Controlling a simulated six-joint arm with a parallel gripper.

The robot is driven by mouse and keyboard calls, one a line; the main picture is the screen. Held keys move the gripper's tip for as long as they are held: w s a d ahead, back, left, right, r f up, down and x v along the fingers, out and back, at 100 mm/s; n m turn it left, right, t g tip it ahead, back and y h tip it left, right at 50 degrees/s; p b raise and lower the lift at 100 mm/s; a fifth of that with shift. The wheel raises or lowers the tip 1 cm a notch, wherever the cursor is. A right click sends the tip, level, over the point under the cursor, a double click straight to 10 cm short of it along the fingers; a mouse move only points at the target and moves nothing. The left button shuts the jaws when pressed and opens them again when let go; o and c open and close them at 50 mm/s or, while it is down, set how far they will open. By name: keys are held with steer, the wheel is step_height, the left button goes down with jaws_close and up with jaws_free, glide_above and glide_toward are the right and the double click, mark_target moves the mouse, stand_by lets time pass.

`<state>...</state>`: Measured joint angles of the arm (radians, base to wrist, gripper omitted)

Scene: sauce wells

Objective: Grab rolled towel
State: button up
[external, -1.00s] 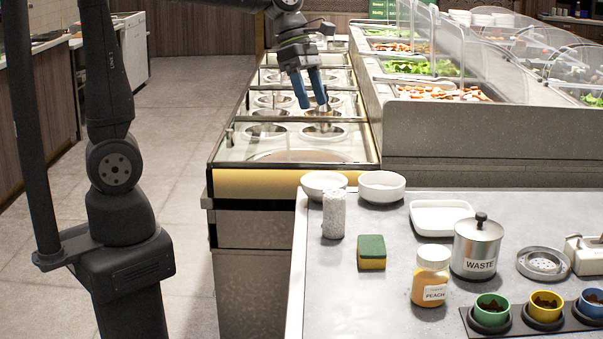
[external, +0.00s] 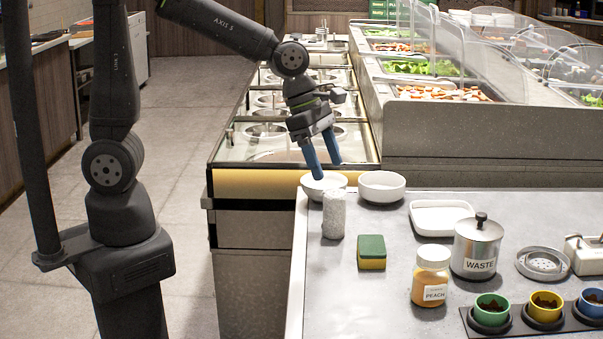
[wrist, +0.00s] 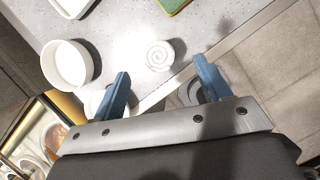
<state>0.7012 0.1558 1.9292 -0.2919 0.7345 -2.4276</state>
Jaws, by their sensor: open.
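The rolled towel (external: 333,214) is a white, speckled upright cylinder near the left back corner of the grey counter. In the wrist view its spiral top (wrist: 160,55) shows beyond and between the two fingers. My gripper (external: 330,170) has blue fingers pointing down, spread apart and empty. In the external view it is above and behind the towel, over the left white bowl. It also shows in the wrist view (wrist: 164,82), with the fingertips short of the towel and not touching it.
Two white bowls, left (external: 316,186) and right (external: 382,187), stand behind the towel. A green-and-yellow sponge (external: 371,252), a peach jar (external: 430,276), a waste canister (external: 476,247) and a white tray (external: 440,217) stand to the right. The counter's left edge is close to the towel.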

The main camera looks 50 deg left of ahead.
mark_target(334, 191)
steer(key=x, duration=0.4)
steer(key=shift+a+x, duration=0.2)
steer(key=shift+x, duration=1.15)
steer(key=shift+a+x, duration=0.2)
steer(key=shift+x, duration=1.2)
steer(key=shift+w+f, duration=0.15)
steer(key=shift+c, duration=0.4)
steer(key=c, duration=1)
